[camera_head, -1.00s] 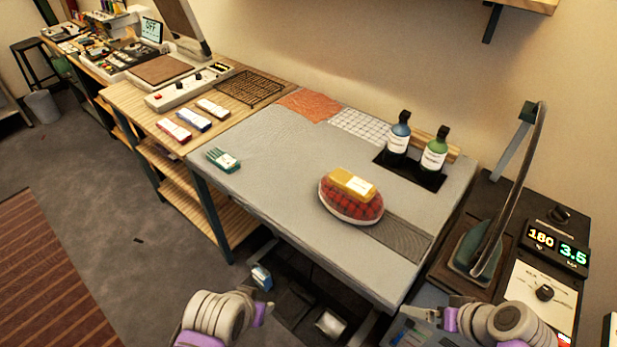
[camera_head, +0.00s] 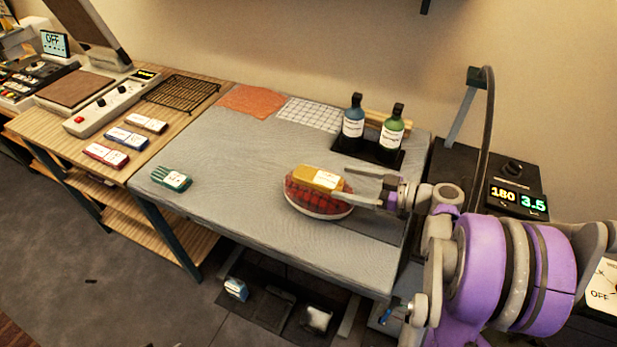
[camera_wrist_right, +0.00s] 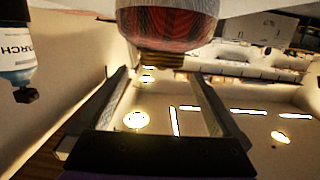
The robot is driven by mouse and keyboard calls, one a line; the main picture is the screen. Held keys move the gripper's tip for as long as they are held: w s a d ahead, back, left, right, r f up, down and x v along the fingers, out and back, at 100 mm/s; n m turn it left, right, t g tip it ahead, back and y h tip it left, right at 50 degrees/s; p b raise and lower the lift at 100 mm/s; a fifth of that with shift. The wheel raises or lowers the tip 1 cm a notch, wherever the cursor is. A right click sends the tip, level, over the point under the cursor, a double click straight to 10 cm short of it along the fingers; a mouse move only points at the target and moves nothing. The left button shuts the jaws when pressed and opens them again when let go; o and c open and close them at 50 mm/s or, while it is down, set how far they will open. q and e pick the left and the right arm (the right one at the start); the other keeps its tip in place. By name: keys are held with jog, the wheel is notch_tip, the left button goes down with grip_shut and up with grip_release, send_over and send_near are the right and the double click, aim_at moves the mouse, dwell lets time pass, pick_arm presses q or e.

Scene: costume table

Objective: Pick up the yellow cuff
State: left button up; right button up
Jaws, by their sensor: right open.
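The yellow cuff (camera_head: 314,177), with a white label, lies on top of the red plaid pressing cushion (camera_head: 308,200) on the grey table. My right gripper (camera_head: 341,184) is open and empty at the cuff's right side, its fingers pointing left toward the cuff. In the right wrist view the gripper's two fingers (camera_wrist_right: 160,85) stand apart, with the plaid cushion (camera_wrist_right: 168,22) and the yellow cuff (camera_wrist_right: 162,60) just beyond their tips. That view looks upside down. My left gripper is out of view.
A blue bottle (camera_head: 353,124) and a green bottle (camera_head: 392,134) stand in a dark tray behind the gripper. A green striped bundle (camera_head: 174,179) lies on the left of the table (camera_head: 236,210). An iron station (camera_head: 480,165) stands at right. The table's middle left is clear.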

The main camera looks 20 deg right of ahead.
aim_at(324, 179)
jog(key=x, duration=0.8)
jog(key=shift+a+f+p, duration=0.15)
jog(key=shift+f+p, duration=0.15)
jog(key=shift+p, duration=0.1)
jog(key=shift+c, duration=1)
jog(key=c, duration=1.3)
jog(key=shift+o, duration=0.2)
notch_tip(324, 179, up, 10)
jog(key=shift+r+p, duration=0.1)
jog(key=shift+p, duration=0.6)
